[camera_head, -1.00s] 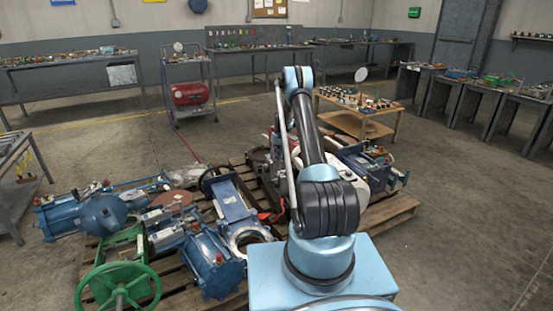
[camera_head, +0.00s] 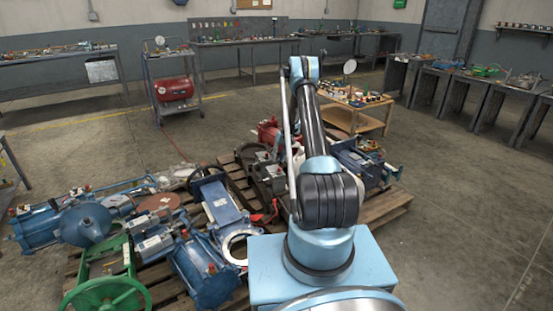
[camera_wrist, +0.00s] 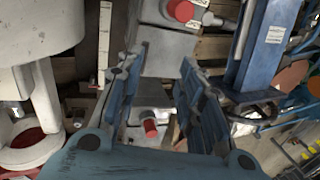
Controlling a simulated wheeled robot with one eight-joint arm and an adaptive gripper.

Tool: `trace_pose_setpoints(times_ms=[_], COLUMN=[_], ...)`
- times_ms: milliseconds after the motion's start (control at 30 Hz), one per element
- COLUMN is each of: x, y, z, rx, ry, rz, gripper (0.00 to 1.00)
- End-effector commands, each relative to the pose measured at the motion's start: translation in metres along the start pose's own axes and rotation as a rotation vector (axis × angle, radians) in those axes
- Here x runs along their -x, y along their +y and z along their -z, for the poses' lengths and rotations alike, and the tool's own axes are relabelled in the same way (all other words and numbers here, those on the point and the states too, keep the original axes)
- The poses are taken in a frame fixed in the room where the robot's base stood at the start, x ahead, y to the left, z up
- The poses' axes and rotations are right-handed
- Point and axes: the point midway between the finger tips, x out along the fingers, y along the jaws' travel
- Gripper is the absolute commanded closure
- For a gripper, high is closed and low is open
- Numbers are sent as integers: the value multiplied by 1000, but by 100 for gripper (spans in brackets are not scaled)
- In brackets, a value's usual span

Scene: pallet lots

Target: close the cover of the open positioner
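My gripper (camera_wrist: 162,72) is open in the wrist view, with its two blue fingers apart and nothing held between them. A grey box-shaped housing (camera_wrist: 165,50) with a red cap lies beyond the fingertips and may be the positioner. A second red cap (camera_wrist: 150,127) on a grey part shows lower down between the fingers. I cannot make out which part is the open cover. In the head view my arm hides the gripper. Grey boxes (camera_head: 154,246) sit on the blue valve assemblies at left, and another grey part (camera_head: 262,172) shows left of my arm.
Valve assemblies crowd wooden pallets (camera_head: 388,208). A green handwheel (camera_head: 105,296) stands at front left. In the wrist view a white cylindrical body (camera_wrist: 40,30) is left and a blue frame (camera_wrist: 262,45) right of the gripper. A wooden cart (camera_head: 362,118) stands behind; floor at right is clear.

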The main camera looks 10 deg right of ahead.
Motion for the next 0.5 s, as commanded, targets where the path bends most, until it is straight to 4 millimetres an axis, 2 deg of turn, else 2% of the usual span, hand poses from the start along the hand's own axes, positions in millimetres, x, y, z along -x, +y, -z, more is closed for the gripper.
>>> trace_pose_setpoints(times_ms=[333,500], x=[1,18], y=[-5,-5], z=[1,1], rx=[5,4], ry=[-2,-1], rz=[0,0], gripper=[61,61])
